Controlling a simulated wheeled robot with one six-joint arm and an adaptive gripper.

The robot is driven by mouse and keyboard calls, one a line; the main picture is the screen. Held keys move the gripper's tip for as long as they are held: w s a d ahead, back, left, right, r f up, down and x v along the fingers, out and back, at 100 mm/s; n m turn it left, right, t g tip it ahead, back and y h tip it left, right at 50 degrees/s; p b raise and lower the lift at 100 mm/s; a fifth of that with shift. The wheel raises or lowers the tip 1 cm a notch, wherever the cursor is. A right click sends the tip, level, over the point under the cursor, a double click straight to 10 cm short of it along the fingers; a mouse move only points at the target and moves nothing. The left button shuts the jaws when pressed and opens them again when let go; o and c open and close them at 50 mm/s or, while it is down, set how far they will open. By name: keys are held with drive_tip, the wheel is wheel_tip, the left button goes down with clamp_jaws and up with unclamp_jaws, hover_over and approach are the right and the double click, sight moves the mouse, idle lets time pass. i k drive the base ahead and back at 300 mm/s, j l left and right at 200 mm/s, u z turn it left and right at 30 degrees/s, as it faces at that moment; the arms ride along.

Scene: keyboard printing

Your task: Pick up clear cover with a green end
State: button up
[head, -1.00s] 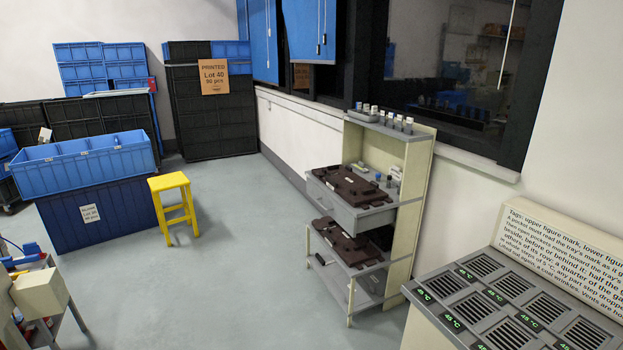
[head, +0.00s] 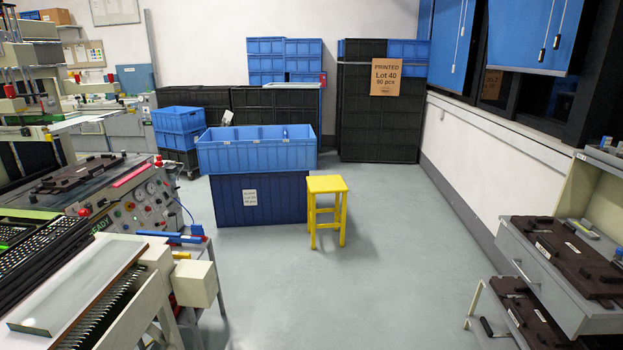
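My gripper is not in view.
A blue crate (head: 256,153) sits on a dark blue bin in the middle. A yellow stool (head: 327,188) stands beside it. A shelf unit (head: 536,268) with brown fixtures stands at the right. Grey floor (head: 385,285) is clear between the machine and shelf.

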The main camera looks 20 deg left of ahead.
sight(47, 313)
drive_tip(key=i+j+u, duration=0.1)
drive_tip(key=i+u, duration=0.15)
drive_tip(key=i, duration=0.5)
drive_tip(key=i+j+z, duration=0.15)
drive_tip(key=i, duration=0.45)
drive_tip(key=i+l+u, duration=0.1)
drive_tip(key=u, duration=0.3)
drive_tip(key=i+l+u, duration=0.15)
drive_tip(key=u, duration=0.2)
drive_tip(key=i+l+u, duration=0.15)
drive_tip(key=u, duration=0.25)
drive_tip(key=l+u, duration=0.2)
drive_tip(key=u, duration=0.25)
drive_tip(key=l+u, duration=0.25)
drive_tip(key=u, duration=0.2)
drive_tip(key=l+u, duration=0.2)
drive_tip(key=u, duration=0.25)
drive_tip(key=l+u, duration=0.25)
drive_tip(key=u, duration=0.2)
drive_tip(key=k+l+u, duration=0.2)
drive_tip(key=i, duration=0.1)
